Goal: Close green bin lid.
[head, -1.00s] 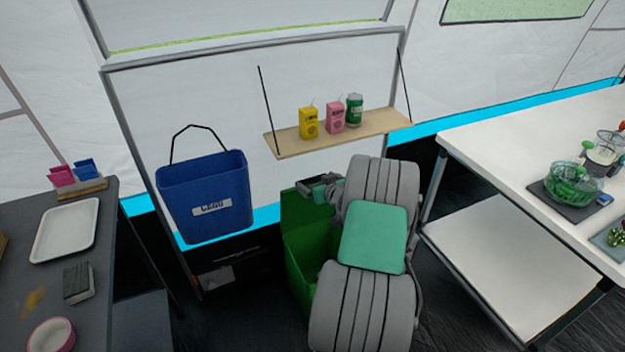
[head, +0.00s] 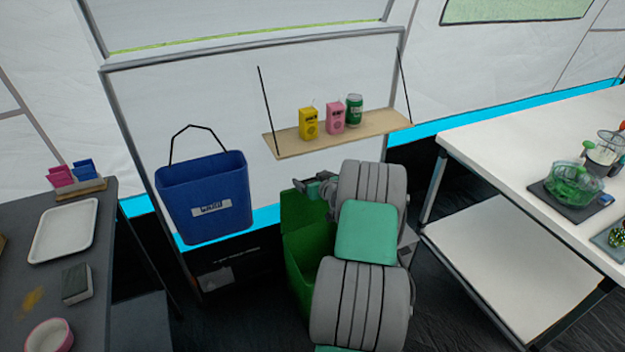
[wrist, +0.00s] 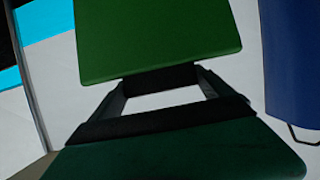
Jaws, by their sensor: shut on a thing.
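The green bin (head: 297,290) stands on the floor in the middle of the head view, open, with part of its inside showing. Its green lid (head: 300,215) stands raised at the back. My arm covers the bin's right side. My gripper (head: 308,187) is at the lid's top edge. In the wrist view, my gripper (wrist: 160,80) has its dark fingers closed together against the edge of the green lid (wrist: 155,40), which fills the upper middle. The grip appears to be on that edge; the exact contact is partly hidden.
A blue bin (head: 205,195) hangs on the wall to the left. A wooden shelf (head: 370,132) with several drink containers is above the green bin. A white table (head: 500,145) is at the right and a dark table (head: 95,290) at the left.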

